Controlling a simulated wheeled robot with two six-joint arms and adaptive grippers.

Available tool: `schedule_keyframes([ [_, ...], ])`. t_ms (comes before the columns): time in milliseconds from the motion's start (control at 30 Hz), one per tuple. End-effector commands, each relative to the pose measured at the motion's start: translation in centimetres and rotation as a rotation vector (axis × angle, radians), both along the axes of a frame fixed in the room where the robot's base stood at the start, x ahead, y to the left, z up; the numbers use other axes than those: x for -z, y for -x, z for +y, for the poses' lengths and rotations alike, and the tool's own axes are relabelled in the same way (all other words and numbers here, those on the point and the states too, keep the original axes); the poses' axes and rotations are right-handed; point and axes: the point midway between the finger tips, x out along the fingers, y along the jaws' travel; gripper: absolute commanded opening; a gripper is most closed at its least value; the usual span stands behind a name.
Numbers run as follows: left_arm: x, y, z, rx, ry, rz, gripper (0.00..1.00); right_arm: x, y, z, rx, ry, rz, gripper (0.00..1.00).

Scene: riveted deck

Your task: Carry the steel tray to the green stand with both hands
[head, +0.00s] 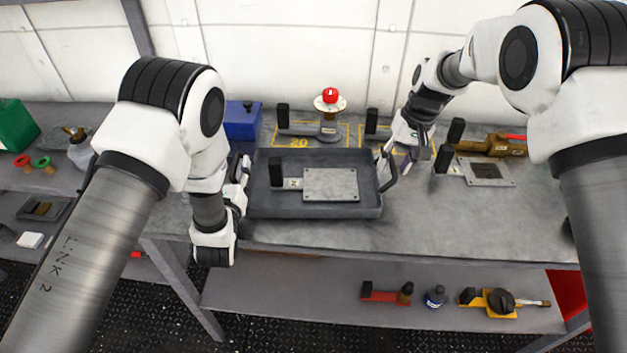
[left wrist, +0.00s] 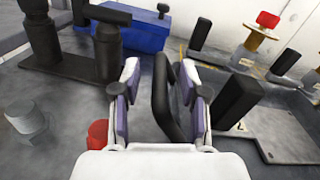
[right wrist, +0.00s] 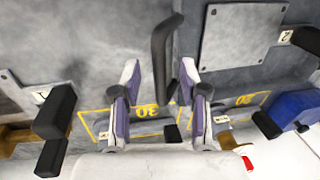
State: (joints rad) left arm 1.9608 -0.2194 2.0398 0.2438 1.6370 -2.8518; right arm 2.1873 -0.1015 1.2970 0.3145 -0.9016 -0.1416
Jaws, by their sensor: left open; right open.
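The steel tray (head: 318,212), dark grey with raised walls, lies flat on the workbench with a black handle at each end. A flat metal plate (head: 331,184) with a black grip lies inside it. My left gripper (head: 243,168) is open at the tray's left end; in the left wrist view the black left handle (left wrist: 162,100) stands between its fingers. My right gripper (head: 400,160) is open at the right end; in the right wrist view the right handle (right wrist: 160,50) reaches between its spread fingers. A green box-like thing (head: 16,126) shows at the far left; I cannot tell if it is the stand.
Behind the tray are a blue box (head: 242,121), a red-topped fixture (head: 330,100) and yellow floor-style markings. A handled plate (head: 487,171) and a brown tool (head: 490,146) lie to the right. The bench front right is clear. A lower shelf (head: 300,300) holds tools.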

Motion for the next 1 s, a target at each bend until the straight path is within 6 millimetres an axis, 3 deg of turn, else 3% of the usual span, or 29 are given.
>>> schedule_keyframes([
  [167, 0.0, -1.5, 0.1, 0.001, -0.001, 0.001, 0.43, 1.5, 0.0, 0.3, 0.000, 0.000, 0.001, 0.43],
  [433, 0.0, -1.6, 0.1, 0.001, -0.001, 0.001, 0.43, 1.6, 0.0, 0.3, 0.001, 0.000, 0.000, 0.43],
  [500, 0.0, -1.6, 0.1, 0.001, -0.001, 0.001, 0.19, 1.6, 0.0, 0.3, 0.000, 0.000, 0.000, 0.19],
  [567, 0.0, -1.6, 0.1, 0.001, -0.001, 0.002, 0.00, 1.6, 0.0, 0.3, 0.001, 0.000, 0.000, 0.00],
  [1000, -0.4, -1.6, 0.0, 0.001, 0.000, 0.000, 0.00, 1.2, 0.0, 0.3, 0.000, 0.000, -0.001, 0.00],
])
